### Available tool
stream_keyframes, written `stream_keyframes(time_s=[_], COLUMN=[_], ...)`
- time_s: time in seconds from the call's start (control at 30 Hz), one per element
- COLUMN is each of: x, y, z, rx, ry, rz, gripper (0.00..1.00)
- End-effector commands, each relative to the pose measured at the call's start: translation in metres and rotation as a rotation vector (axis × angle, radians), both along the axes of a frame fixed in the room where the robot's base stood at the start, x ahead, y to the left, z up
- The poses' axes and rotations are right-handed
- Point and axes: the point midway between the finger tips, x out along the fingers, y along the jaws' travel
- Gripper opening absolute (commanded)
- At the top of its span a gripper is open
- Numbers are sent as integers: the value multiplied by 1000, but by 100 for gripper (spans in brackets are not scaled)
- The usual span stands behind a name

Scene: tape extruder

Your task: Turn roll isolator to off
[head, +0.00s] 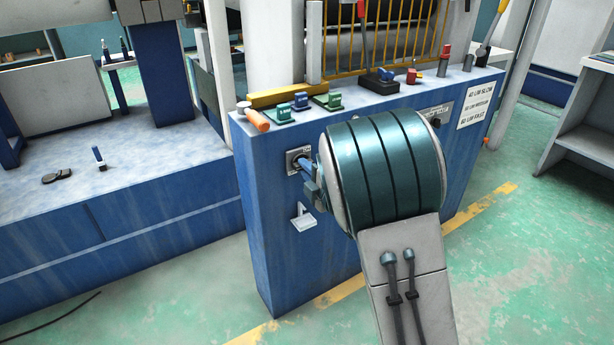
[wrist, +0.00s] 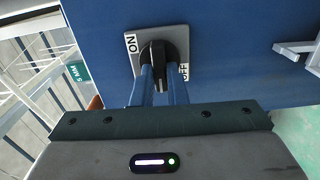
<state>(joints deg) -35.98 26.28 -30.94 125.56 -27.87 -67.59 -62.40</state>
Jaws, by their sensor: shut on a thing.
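The roll isolator is a black rotary knob (wrist: 157,55) on a light grey plate (wrist: 139,60). In the wrist view ON is printed at the plate's left and OFF at its right, partly hidden behind a finger. My gripper (wrist: 162,84) has its two blue fingers closed on either side of the knob's handle. The handle lies along the fingers in this view, between the two labels; its exact setting is hard to tell.
The blue cabinet (head: 262,220) carries green, blue and red switches on top. A white bracket (head: 303,217) sticks out below the isolator, and shows at the wrist view's right edge (wrist: 296,47). Green floor is open at the right.

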Motion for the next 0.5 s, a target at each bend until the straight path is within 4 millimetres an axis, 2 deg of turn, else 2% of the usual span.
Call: stream_keyframes(time_s=[0.5], x=[0], y=[-2], z=[-1], rx=[-40], ry=[-22], rz=[-5], gripper=[0])
